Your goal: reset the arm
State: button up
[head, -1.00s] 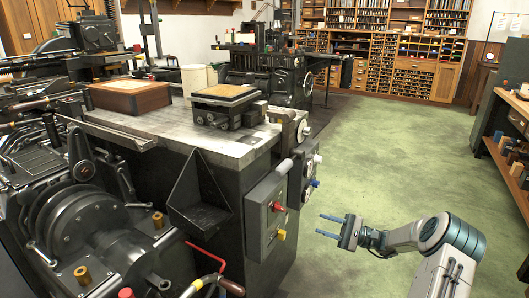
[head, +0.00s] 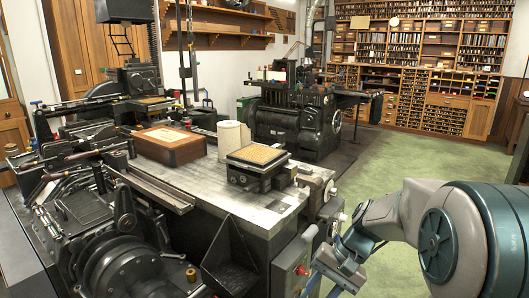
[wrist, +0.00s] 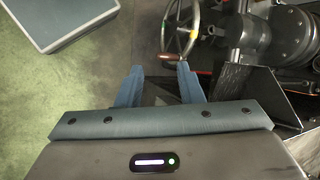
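My gripper (wrist: 158,85) shows in the wrist view with its two blue fingers apart and nothing between them. It hangs over the floor beside the black casting machine (head: 125,265), near a handwheel (wrist: 180,28). In the head view my arm comes in from the right, and my gripper (head: 318,280) is low beside the machine's control box, with its fingertips partly cut off or hidden.
A metal-topped bench (head: 225,190) carries a wooden box (head: 170,146), a white cylinder (head: 234,138) and a small black stand (head: 257,160). A black angled tray (head: 232,262) juts from the front. Green floor (head: 425,150) is open behind my arm. Shelves line the back wall.

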jog(key=s+d+r+n+t+h+p, duration=0.3)
jog(key=s+r+h+p, duration=0.3)
jog(key=s+r+p, duration=0.3)
jog(key=s+r+n+t, duration=0.1)
jog(key=s+r, duration=0.2)
jog(key=r, duration=0.1)
jog(key=shift+s+r, duration=0.35)
jog(key=shift+s, duration=0.05)
